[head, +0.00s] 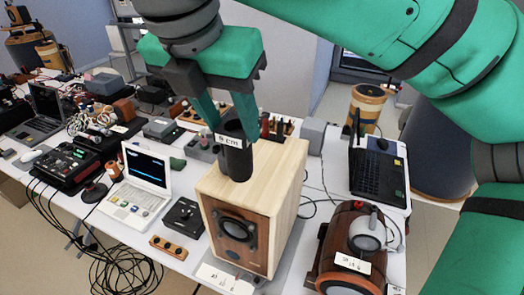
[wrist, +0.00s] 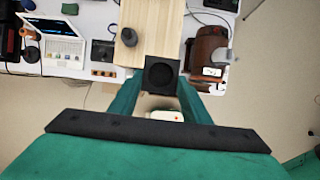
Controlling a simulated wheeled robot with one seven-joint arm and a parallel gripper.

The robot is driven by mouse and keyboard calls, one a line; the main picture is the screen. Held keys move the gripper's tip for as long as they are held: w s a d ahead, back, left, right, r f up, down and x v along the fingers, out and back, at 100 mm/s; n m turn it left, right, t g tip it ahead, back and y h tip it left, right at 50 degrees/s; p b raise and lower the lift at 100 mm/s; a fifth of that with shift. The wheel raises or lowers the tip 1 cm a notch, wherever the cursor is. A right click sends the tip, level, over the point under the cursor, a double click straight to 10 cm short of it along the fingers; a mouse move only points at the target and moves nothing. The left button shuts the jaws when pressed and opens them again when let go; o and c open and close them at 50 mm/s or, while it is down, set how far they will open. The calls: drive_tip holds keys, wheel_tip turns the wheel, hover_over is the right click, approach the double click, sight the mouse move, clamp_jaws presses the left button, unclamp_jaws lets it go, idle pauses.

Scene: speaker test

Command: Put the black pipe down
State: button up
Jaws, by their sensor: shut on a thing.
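In the wrist view the pipe (wrist: 161,74) lies between the fingertips of my gripper (wrist: 159,88) and shows a dark round middle. In the head view it overlaps the top of the wooden speaker box (head: 272,168); in the wrist view it is at the box's (wrist: 155,22) lower right end. I cannot tell how high the pipe's lower end is.
A dark round piece (wrist: 129,37) is on the box in the wrist view. A white laptop (head: 146,183) and a black box (head: 184,216) stand left of the speaker. A brown drum-shaped thing (head: 335,250) and a dark laptop (head: 378,178) stand right. Cables hang off the left table edge.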

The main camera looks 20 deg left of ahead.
drive_tip(key=w+d+f, duration=0.1)
drive_tip(key=w+f, duration=1.1)
drive_tip(key=shift+f, duration=0.25)
drive_tip(key=o, duration=1.1)
drive_tip(key=shift+r, duration=0.15)
drive_tip(key=v, duration=1.1)
drive_tip(key=shift+s+r, duration=0.15)
drive_tip(key=shift+r, duration=0.25)
